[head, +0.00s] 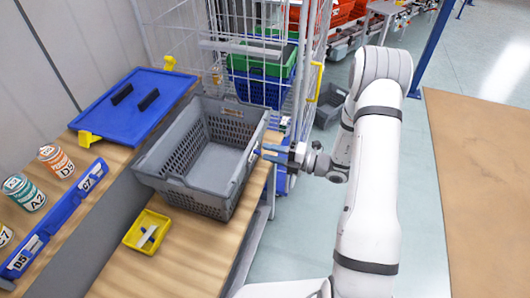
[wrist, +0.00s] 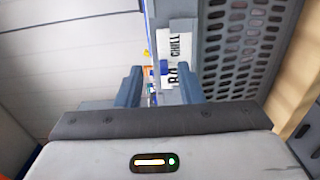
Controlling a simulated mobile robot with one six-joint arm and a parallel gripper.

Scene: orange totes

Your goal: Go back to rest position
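My gripper (head: 268,153) is at the end of my white arm in the head view, close to the right rim of the grey slatted crate (head: 183,187). In the wrist view its two blue-grey fingers (wrist: 160,86) stand apart with a gap between them. I see nothing held in the gap, only small coloured things farther off. The crate's perforated wall (wrist: 243,45) and a white label with dark lettering (wrist: 181,52) are just beyond and right of the fingers. Whether a finger touches the crate is unclear.
The crate stands on a wooden bench (head: 180,250) with a yellow tray (head: 147,231). A blue lid (head: 137,105), cans (head: 57,161) and a blue rail (head: 55,218) are to the left. A white wire cage (head: 310,80) stands behind.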

